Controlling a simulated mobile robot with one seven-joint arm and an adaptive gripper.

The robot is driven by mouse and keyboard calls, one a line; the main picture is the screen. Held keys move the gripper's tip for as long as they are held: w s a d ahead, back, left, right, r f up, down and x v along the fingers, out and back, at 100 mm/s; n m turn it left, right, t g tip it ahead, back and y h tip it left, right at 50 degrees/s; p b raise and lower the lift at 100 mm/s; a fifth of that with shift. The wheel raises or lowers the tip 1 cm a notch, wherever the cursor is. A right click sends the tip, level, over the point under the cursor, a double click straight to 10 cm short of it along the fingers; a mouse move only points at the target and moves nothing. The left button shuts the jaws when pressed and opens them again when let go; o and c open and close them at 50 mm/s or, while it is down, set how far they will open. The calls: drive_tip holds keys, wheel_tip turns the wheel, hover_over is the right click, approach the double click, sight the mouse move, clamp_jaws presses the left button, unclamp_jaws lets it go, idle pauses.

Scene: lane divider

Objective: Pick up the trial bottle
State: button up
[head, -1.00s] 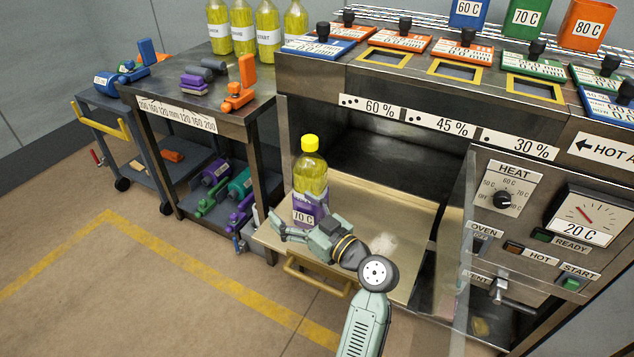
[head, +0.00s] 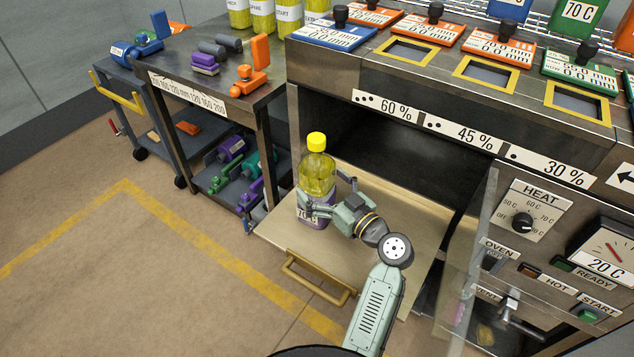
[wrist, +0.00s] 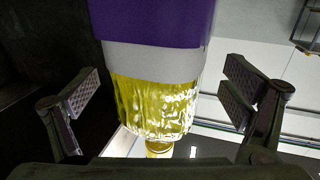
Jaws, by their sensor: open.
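The trial bottle (head: 317,172) is clear with yellow liquid, a yellow cap and a purple lower part with a partly hidden white label, "70 C". It stands upright on the pulled-out oven tray (head: 395,215). My gripper (head: 325,206) is open at the bottle's lower half and covers part of its label. In the wrist view the bottle (wrist: 155,100) appears upside down between the two spread finger pads of my gripper (wrist: 160,92). Gaps show on both sides, wider on the right than on the left.
The dark oven opening (head: 400,150) is behind the tray, with a clear door panel and the heat dial (head: 522,222) at right. The floor in front is clear.

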drive_tip(key=shift+x, duration=1.15)
drive_tip(key=c, duration=2)
drive_tip(key=shift+r, duration=0.15)
drive_tip(key=shift+c, duration=0.3)
drive_tip(key=shift+r, duration=0.15)
